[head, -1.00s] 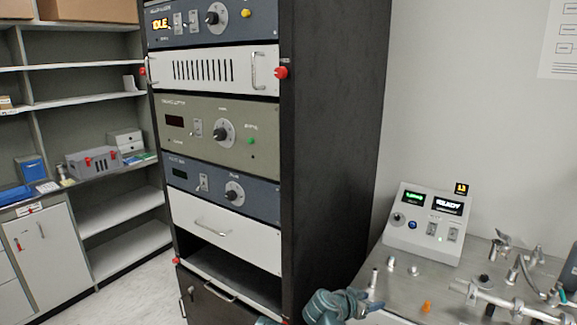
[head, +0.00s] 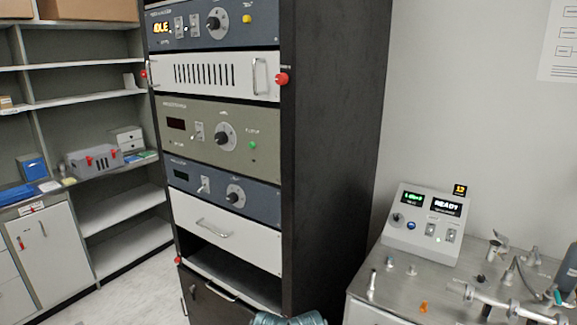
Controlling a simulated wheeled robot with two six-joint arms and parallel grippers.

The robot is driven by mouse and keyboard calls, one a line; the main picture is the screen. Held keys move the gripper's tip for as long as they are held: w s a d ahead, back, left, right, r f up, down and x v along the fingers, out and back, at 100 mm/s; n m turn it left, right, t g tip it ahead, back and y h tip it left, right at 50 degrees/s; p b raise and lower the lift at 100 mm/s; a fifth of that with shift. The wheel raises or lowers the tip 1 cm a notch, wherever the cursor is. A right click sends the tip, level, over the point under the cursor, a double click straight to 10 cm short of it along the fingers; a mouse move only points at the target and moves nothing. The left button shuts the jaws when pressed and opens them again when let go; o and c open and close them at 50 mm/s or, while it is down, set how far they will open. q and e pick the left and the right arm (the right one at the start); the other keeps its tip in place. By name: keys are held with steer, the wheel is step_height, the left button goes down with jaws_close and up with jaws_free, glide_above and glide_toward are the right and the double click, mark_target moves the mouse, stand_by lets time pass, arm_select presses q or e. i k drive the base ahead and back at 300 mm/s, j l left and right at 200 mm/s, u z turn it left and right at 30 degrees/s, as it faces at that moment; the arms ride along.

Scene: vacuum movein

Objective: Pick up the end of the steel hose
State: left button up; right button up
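I cannot clearly make out a steel hose or its end. A steel pipe (head: 503,303) with flanged joints lies along the front right of the metal bench top (head: 400,288), and its right end runs out of the picture. A thin dark curved line (head: 526,279) stands behind it among upright steel fittings. A blue-grey part, seemingly of my own arm, shows at the bottom edge in front of the rack. No fingertips of either gripper are in view.
A tall black instrument rack (head: 335,150) stands in the middle, close to the bench's left side. A control box (head: 427,226) reading READY sits at the bench's back left. An orange piece (head: 423,307) lies near the bench's front. Shelves (head: 120,205) stand at left.

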mark_target(507, 279)
steer(key=z, duration=1.5)
